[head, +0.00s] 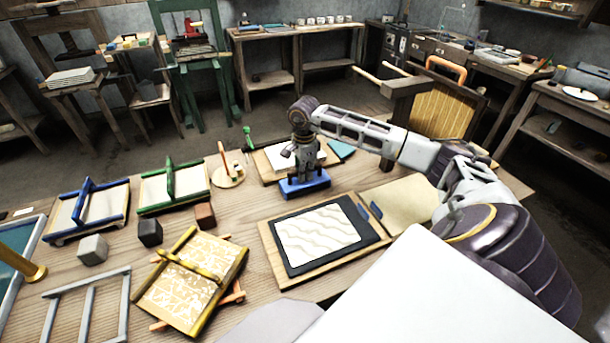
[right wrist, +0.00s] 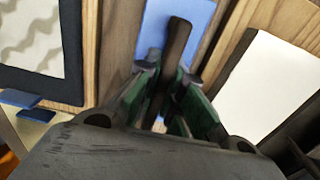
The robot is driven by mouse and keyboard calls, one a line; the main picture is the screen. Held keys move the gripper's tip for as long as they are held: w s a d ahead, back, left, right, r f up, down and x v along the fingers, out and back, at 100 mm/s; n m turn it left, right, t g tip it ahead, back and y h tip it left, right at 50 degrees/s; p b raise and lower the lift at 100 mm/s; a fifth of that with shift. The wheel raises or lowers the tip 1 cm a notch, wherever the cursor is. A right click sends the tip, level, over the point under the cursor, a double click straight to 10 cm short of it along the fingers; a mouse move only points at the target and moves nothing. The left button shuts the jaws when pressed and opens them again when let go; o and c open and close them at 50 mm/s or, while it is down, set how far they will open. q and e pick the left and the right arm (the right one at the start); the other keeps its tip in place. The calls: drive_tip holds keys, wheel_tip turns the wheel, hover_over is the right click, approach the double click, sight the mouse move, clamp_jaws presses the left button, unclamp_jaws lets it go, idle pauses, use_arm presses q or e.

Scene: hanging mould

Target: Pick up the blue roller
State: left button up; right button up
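My right gripper (head: 304,172) points down over a flat blue piece (head: 318,184) on the wooden table, right of its centre back. In the right wrist view the blue piece (right wrist: 158,28) lies beyond the fingertips. A dark upright bar, perhaps a handle (right wrist: 179,38), stands between the fingers of the right gripper (right wrist: 167,78). The fingertips are close to the bar on both sides, but I cannot tell whether they press on it. The roller's shape is not clear; the gripper covers part of it. My left gripper is out of view.
A black-edged board with a wavy white sheet (head: 318,234) lies in front of the gripper. A white pad on a wooden board (head: 274,155) is close behind. Blue (head: 101,207) and green (head: 188,184) frames, a yellow frame (head: 192,285) and small blocks (head: 149,233) stand left.

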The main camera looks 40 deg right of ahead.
drive_tip(key=shift+r, duration=0.1)
clamp_jaws()
drive_tip(key=shift+r, duration=0.8)
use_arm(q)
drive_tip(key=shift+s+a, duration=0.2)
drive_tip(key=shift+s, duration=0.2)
use_arm(e)
wheel_tip(320, 180, up, 8)
drive_tip(key=shift+r, duration=0.15)
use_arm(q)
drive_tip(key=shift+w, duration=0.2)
